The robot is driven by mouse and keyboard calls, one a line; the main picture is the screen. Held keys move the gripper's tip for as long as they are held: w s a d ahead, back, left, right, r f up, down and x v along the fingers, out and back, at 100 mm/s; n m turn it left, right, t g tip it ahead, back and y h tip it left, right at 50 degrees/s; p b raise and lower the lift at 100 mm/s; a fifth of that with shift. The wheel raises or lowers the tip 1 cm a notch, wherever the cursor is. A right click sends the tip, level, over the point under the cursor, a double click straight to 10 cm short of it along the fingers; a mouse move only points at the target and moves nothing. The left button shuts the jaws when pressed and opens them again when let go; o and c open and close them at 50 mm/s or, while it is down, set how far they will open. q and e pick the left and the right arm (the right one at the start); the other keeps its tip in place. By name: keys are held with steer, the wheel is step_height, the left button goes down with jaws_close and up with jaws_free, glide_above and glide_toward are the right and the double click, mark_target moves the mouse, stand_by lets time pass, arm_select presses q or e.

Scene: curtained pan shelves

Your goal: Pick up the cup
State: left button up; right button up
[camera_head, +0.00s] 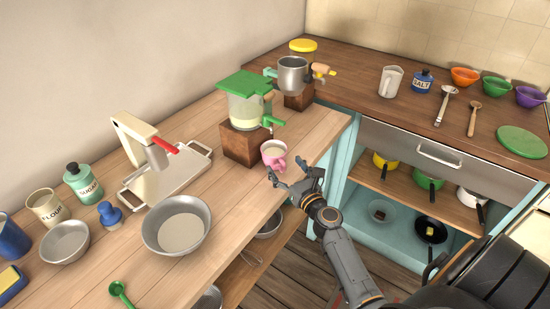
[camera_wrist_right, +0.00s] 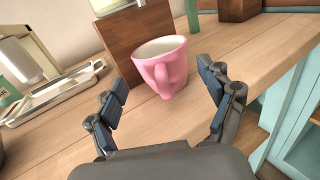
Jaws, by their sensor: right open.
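The pink cup (camera_head: 273,154) stands upright on the wooden counter, close in front of a brown wooden block (camera_head: 241,145). In the right wrist view the cup (camera_wrist_right: 161,68) shows a white inside, and its handle faces my gripper. My right gripper (camera_head: 290,182) is at the counter's front edge, just nearer than the cup. Its two fingers (camera_wrist_right: 164,92) are spread, with the cup ahead between them and nothing held. My left gripper is not in view.
A green-lidded blender (camera_head: 247,101) sits on the block behind the cup. A metal bowl (camera_head: 176,226) and a tray (camera_head: 165,177) stand to the left. Open pan shelves (camera_head: 393,191) lie to the right. The counter between cup and bowl is clear.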

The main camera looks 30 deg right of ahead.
mark_target(276, 159)
steer(key=w, duration=0.3)
steer(key=shift+w+d+f, duration=0.15)
steer(key=shift+d+f, duration=0.05)
steer(key=shift+c, duration=0.2)
